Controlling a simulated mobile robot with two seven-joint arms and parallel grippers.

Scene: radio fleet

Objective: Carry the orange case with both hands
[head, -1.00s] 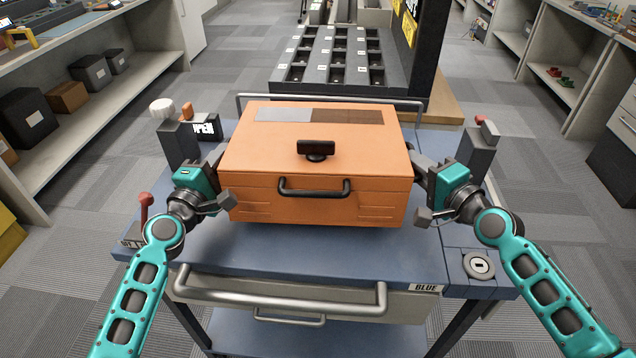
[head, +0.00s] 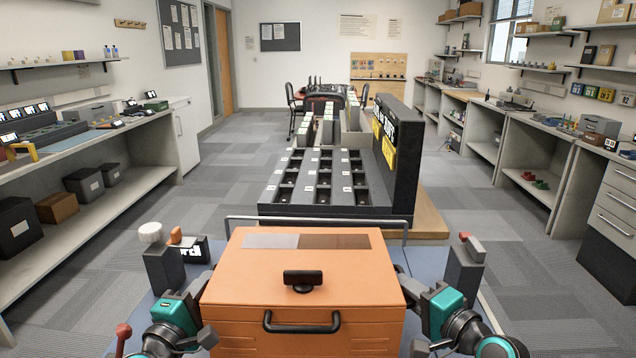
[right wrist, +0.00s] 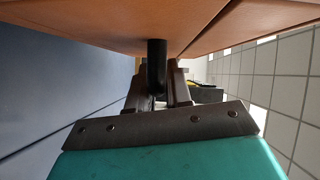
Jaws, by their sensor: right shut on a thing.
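The orange case (head: 302,285) is level in the bottom middle of the head view, with a black front handle (head: 301,324) and a dark latch on its lid. My right gripper (head: 408,285) is at its right side. In the right wrist view the right gripper (right wrist: 158,80) is shut around a dark post-like side handle (right wrist: 156,66) under the orange case wall (right wrist: 120,25). My left gripper (head: 200,285) is at the case's left side; its fingertips are hidden, so its grip does not show. The case's underside is out of the head view.
The blue cart top (head: 433,262) shows around the case, with a rail (head: 318,219) behind it and posts at both sides. A black slotted rack (head: 318,180) stands beyond. Shelving lines the left and right walls. Carpeted floor is free on both sides of the rack.

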